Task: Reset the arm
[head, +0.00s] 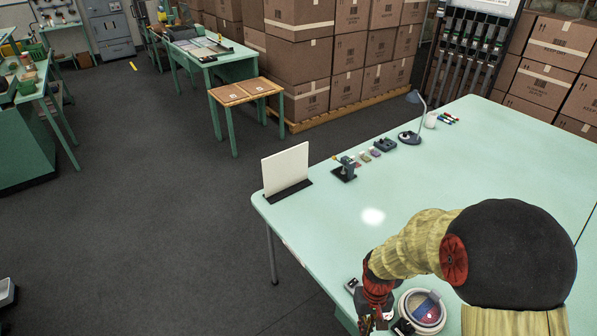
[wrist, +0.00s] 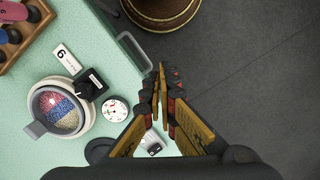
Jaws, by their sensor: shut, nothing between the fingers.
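My gripper (wrist: 161,72) is shut and empty, its two fingers together in the wrist view. It points out past the edge of the pale green table (wrist: 107,45), with dark floor beyond. In the head view my gripper (head: 372,322) is at the bottom, just left of a round container, and partly cut off by the frame. My arm bends down to it over the near part of the table. The fingers touch no object that I can see.
The round container (wrist: 87,119) with coloured contents stands left of my gripper. A brown round vessel (wrist: 161,22) lies beyond the edge. The table's middle is clear.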

